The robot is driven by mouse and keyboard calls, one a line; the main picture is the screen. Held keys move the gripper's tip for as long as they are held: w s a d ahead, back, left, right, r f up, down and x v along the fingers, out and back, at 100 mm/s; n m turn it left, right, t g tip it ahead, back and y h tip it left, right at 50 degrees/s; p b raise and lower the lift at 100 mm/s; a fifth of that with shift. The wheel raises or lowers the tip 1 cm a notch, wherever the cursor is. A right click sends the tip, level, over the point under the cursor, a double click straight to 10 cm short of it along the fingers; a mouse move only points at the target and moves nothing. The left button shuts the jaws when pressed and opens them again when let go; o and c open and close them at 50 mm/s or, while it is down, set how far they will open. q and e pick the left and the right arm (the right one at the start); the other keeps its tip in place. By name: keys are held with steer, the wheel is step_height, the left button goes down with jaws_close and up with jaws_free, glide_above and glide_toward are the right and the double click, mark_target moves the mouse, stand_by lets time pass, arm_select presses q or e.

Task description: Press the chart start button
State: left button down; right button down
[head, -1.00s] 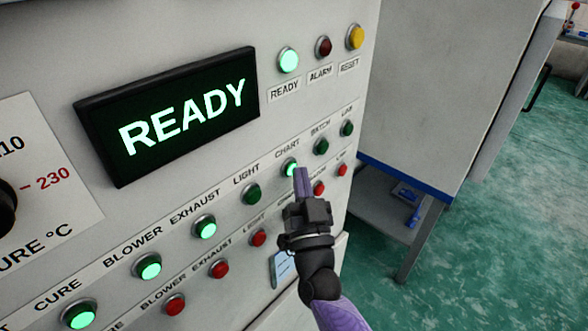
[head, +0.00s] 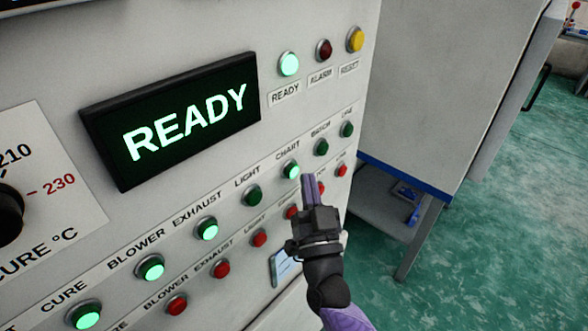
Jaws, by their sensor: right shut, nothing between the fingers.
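The chart start button (head: 291,170) is a green button under the CHART label, and it is lit. It sits in the upper button row on the light grey control panel (head: 215,35). My right gripper (head: 309,180) is shut and empty. Its fingertips are just right of and slightly below the chart button in the picture, apart from it. The gripper hides part of the lower red row beneath CHART. My left gripper is not in view.
The display (head: 175,120) reads READY. Green buttons for light (head: 252,195), exhaust (head: 206,228) and batch (head: 321,147) neighbour the chart button. Red buttons (head: 259,238) line the row below. A grey cabinet (head: 440,80) stands to the right, with open green floor beyond.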

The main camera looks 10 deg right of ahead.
steer(key=s+d+p, duration=0.1)
steer(key=s, duration=0.1)
steer(key=s+d+p, duration=0.1)
steer(key=s+d, duration=0.1)
stand_by(0.3)
stand_by(0.4)
steer(key=s+f+n+g+y+b, duration=0.1)
steer(key=s+f+g+b, duration=0.25)
steer(key=f, duration=1.05)
steer(key=s+f+n+g+b, duration=0.25)
steer(key=f+g+b, duration=0.2)
steer(key=f, duration=0.85)
steer(key=s+f+n+g+y+b, duration=0.1)
steer(key=s+f+g+b, duration=0.25)
steer(key=f, duration=1.05)
steer(key=s+d+f+g+b, duration=0.1)
steer(key=s+f+g+b, duration=0.1)
steer(key=s+f, duration=0.4)
steer(key=s+d+f+g+h+b, duration=0.1)
steer(key=s+f+g, duration=0.4)
steer(key=s, duration=0.5)
steer(key=s+d+f+g+h+b, duration=0.1)
steer(key=s+d+f+g+b, duration=0.2)
steer(key=s+f, duration=0.5)
steer(key=shift+s+d+f+n+g, duration=0.2)
steer(key=shift+s+f+n+g, duration=0.2)
steer(key=shift+s+g, duration=0.15)
